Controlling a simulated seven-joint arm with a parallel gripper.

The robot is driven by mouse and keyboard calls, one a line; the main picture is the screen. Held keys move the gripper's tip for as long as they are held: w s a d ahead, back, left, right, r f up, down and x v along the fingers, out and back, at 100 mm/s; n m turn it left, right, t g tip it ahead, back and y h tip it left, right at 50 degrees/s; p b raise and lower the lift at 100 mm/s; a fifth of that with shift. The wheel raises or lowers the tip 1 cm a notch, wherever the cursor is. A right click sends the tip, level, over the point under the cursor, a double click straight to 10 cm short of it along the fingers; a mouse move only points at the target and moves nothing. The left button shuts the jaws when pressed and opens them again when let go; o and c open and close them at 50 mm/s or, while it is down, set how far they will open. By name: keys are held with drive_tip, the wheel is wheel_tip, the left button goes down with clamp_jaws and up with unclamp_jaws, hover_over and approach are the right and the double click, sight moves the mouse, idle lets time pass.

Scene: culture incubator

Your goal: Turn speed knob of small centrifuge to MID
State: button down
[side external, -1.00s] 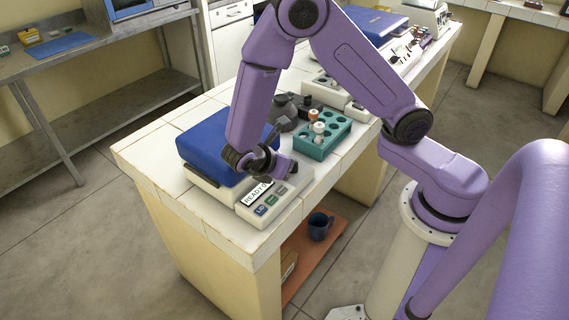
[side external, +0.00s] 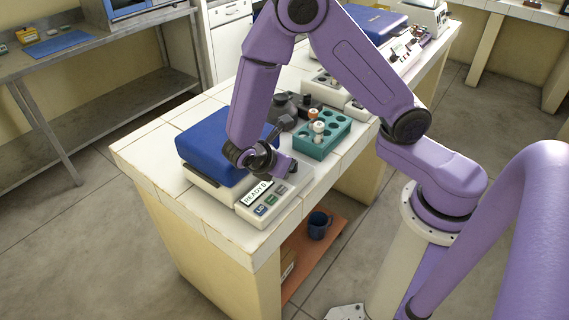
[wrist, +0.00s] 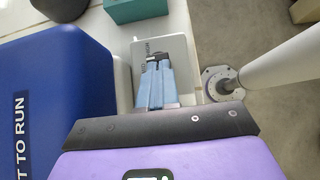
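The small centrifuge has a blue lid (side external: 215,140) and a pale front control panel (side external: 262,209) with a lit READY display (side external: 257,194) and a row of buttons. In the wrist view the blue lid (wrist: 50,90) fills the left side and the pale panel (wrist: 178,52) lies under my fingertips. My gripper (side external: 286,166) points down at the far end of the panel. Its blue fingers (wrist: 157,82) are close together over small dark lettering on the panel.
A teal rack (side external: 322,135) with a few capped tubes stands just behind the panel. A dark grey device (side external: 285,110) sits beside it. A blue mug (side external: 319,225) stands on the orange shelf below. The bench's front left corner is clear.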

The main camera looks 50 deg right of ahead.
drive_tip(key=shift+s+d+r, duration=0.2)
drive_tip(key=shift+d, duration=0.1)
drive_tip(key=a+f+v, duration=0.1)
drive_tip(key=v, duration=1.6)
drive_tip(key=s+d+r+m+y, duration=0.1)
drive_tip(key=s+d+y, duration=0.3)
drive_tip(key=s, duration=0.5)
drive_tip(key=s+d+r+m+y, duration=0.1)
drive_tip(key=s+d+m+y, duration=0.3)
drive_tip(key=s+d, duration=0.4)
drive_tip(key=shift+s+d+y, duration=0.15)
drive_tip(key=shift+s+y, duration=0.2)
drive_tip(key=shift+y, duration=0.45)
drive_tip(key=shift+r, duration=0.1)
